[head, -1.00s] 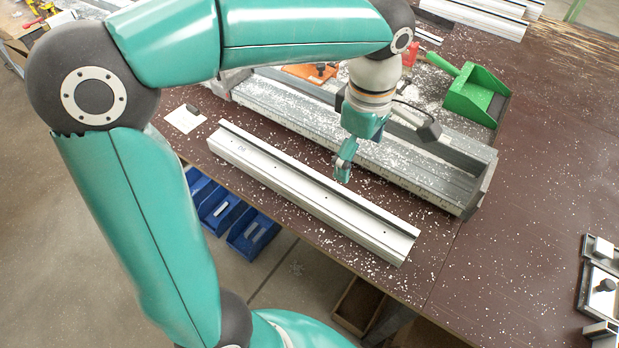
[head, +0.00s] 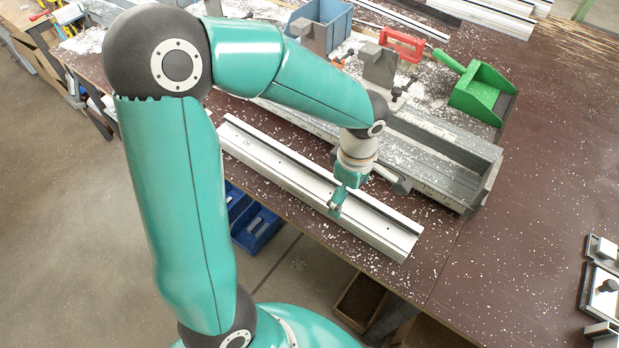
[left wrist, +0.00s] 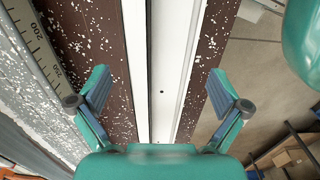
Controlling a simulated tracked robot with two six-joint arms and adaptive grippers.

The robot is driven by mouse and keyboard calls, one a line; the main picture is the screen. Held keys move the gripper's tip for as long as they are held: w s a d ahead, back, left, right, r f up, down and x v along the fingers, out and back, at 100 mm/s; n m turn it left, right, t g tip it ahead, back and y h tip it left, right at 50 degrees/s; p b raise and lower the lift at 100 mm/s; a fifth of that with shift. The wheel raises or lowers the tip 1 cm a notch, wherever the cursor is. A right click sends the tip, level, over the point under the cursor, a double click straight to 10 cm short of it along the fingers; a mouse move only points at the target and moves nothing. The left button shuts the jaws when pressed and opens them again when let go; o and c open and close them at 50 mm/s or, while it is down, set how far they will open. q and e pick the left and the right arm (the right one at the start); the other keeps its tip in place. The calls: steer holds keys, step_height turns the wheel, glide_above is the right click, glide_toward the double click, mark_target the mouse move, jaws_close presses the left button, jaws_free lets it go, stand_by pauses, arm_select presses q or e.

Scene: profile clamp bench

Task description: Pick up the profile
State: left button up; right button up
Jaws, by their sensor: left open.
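The profile (head: 275,172) is a long white and grey bar with a dark groove. It lies on the brown bench near its front edge, slanting down to the right. My left gripper (head: 337,208) is over the profile, right of its middle. In the left wrist view the profile (left wrist: 165,75) runs between the two open fingers of the gripper (left wrist: 162,95), with a gap on each side. I cannot tell how far the fingertips are above the bench. My right gripper is not in view.
A grey clamp rail with a scale (head: 440,160) lies behind the profile. A green dustpan (head: 480,90), a red-handled tool (head: 402,43) and a blue bin (head: 325,20) are at the back. White chips litter the bench (head: 540,180). Blue bins (head: 257,230) hang below the front edge.

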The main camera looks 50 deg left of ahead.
arm_select(q)
steer(key=shift+f, duration=0.85)
steer(key=c, duration=1.7)
steer(key=shift+r, duration=0.1)
steer(key=shift+c, duration=0.8)
steer(key=shift+w+r, duration=0.1)
steer(key=shift+r, duration=0.05)
